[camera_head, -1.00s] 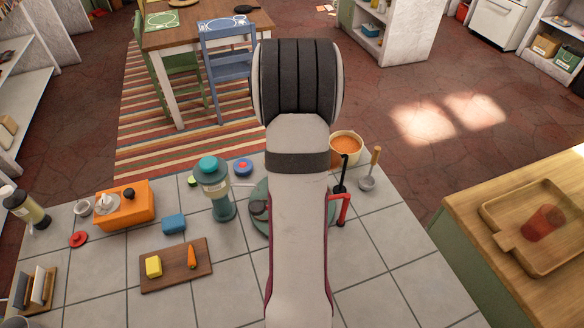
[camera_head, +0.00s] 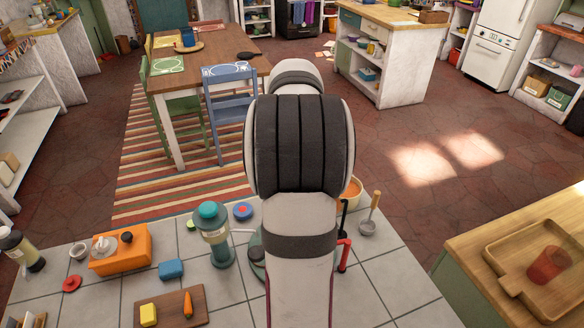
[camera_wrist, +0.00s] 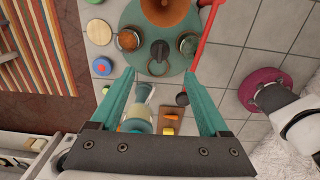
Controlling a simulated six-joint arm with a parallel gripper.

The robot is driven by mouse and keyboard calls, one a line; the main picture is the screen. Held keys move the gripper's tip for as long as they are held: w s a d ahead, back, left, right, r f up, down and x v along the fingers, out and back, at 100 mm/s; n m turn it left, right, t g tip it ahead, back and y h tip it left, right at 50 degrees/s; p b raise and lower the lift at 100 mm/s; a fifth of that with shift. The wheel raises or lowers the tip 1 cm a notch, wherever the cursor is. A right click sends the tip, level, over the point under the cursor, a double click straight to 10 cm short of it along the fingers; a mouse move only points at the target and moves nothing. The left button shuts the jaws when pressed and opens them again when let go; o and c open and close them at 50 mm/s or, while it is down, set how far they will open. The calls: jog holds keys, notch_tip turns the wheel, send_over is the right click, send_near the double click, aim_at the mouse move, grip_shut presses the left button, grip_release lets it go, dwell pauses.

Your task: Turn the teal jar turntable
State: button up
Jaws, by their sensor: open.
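The teal turntable (camera_wrist: 130,20) fills the top middle of the wrist view. Two round-topped jars, a brown one (camera_wrist: 128,40) on the left and a greyish one (camera_wrist: 188,44) on the right, stand on it. A dark ring (camera_wrist: 158,50) sits near its edge between them, and a brown cone-like vessel (camera_wrist: 165,10) is at the top. My gripper (camera_wrist: 159,75) is open, its teal fingers just below the turntable in this picture, with nothing clearly held. In the head view my arm hides my gripper and nearly all of the turntable.
A teal-capped container (camera_head: 212,225) stands left of my arm; it also shows between my fingers in the wrist view (camera_wrist: 138,118). A red bar (camera_wrist: 205,40) runs beside the turntable. A board (camera_head: 170,312), orange box (camera_head: 120,250) and ladle (camera_head: 368,214) are on the tiled counter.

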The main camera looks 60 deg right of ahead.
notch_tip(320, 180, up, 5)
jog(key=shift+r, duration=0.2)
jog(key=w+a+m+y, duration=0.1)
jog(key=w+a+m, duration=0.25)
jog(key=a, duration=0.95)
jog(key=w+a+m, duration=0.2)
jog(key=a+m, duration=0.2)
jog(key=a, duration=0.9)
jog(key=s+a+f+m, duration=0.3)
jog(key=s+a, duration=0.2)
jog(key=a, duration=0.2)
jog(key=s+a+f+m, duration=0.3)
jog(key=s+a+m, duration=0.1)
jog(key=a, duration=0.3)
jog(key=shift+s+f+y, duration=0.25)
jog(key=shift+s+y, duration=0.15)
jog(key=shift+s, duration=0.45)
